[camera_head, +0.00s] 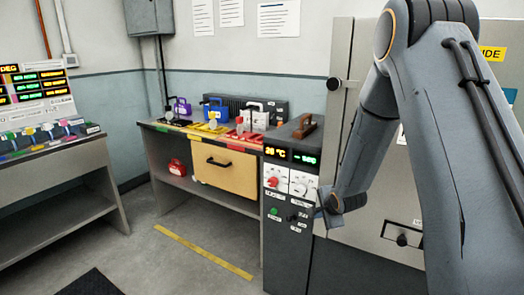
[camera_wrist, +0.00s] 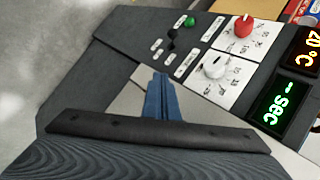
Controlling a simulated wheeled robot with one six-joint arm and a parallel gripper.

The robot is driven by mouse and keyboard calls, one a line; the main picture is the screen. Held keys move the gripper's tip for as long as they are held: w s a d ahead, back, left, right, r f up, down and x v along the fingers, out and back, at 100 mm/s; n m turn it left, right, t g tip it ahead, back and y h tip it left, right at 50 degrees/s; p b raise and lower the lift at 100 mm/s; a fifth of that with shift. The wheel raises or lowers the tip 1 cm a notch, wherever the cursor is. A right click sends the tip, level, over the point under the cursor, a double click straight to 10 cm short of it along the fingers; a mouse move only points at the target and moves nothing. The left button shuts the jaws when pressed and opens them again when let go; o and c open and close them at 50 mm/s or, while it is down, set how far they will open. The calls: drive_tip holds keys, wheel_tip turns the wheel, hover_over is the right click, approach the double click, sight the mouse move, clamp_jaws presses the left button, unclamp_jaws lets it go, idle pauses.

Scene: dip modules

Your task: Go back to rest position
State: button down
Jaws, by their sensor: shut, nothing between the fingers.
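My gripper (camera_wrist: 161,82) shows in the wrist view as two blue fingers pressed together with nothing between them. In the head view my arm hangs at the right, and its wrist end is close to the right side of the grey control unit (camera_head: 284,245). The unit's panel carries a red knob (camera_wrist: 243,26), a white knob (camera_wrist: 214,67) and a green button (camera_wrist: 190,20). The fingertips appear just below the panel's switches in the wrist view. I cannot tell whether they touch the unit. Its displays (camera_head: 291,155) read 20 °C and "- SEC".
A tall grey cabinet (camera_head: 375,235) is behind my arm. Another table (camera_head: 60,160) is at the left. Floor with a yellow line (camera_head: 203,251) is clear between.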

drive_tip(key=s+a+r+n+g, duration=0.1)
drive_tip(key=s+n, duration=0.4)
drive_tip(key=s, duration=0.6)
drive_tip(key=s+a+r+n+g, duration=0.1)
drive_tip(key=s+r+n+g, duration=0.3)
drive_tip(key=s, duration=0.8)
drive_tip(key=s+a+r+n+g, duration=0.1)
drive_tip(key=s+r+n+g, duration=0.2)
drive_tip(key=s, duration=0.9)
wheel_tip(320, 180, up, 3)
drive_tip(key=n, duration=0.4)
drive_tip(key=shift+a+f+h, duration=0.2)
drive_tip(key=shift+a+h, duration=0.15)
drive_tip(key=shift+h, duration=0.05)
drive_tip(key=c, duration=2.5)
unclamp_jaws()
